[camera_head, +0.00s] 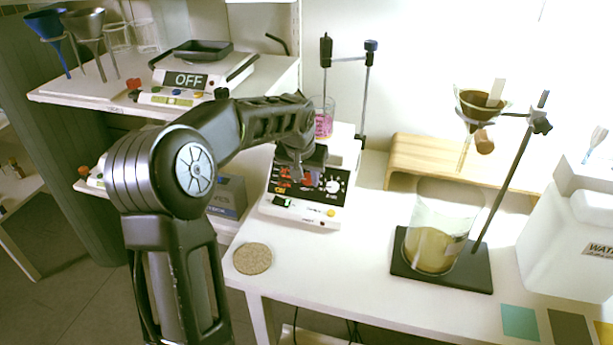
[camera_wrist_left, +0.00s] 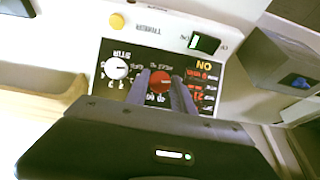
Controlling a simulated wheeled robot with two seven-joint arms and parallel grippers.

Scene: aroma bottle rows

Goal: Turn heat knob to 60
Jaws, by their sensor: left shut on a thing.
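The hotplate stirrer (camera_head: 273,209) stands on the white table, with a black front panel (camera_head: 340,175). In the left wrist view the panel appears upside down, with the red heat knob (camera_wrist_left: 159,80) near its middle and a white stir knob (camera_wrist_left: 116,68) beside it. My left gripper (camera_head: 300,181) reaches down over the panel. In the left wrist view its two fingers (camera_wrist_left: 160,92) are shut on the red knob, one on each side. The dial numbers around the knob are partly hidden, and I cannot read its setting. My right gripper is out of view.
A pink-liquid beaker (camera_head: 323,124) stands behind my left wrist. A wooden stand (camera_head: 400,150), a large beaker (camera_head: 432,245) on a black base and a white water container (camera_head: 560,240) are to the right. A cork mat (camera_head: 252,258) lies near the table's front edge.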

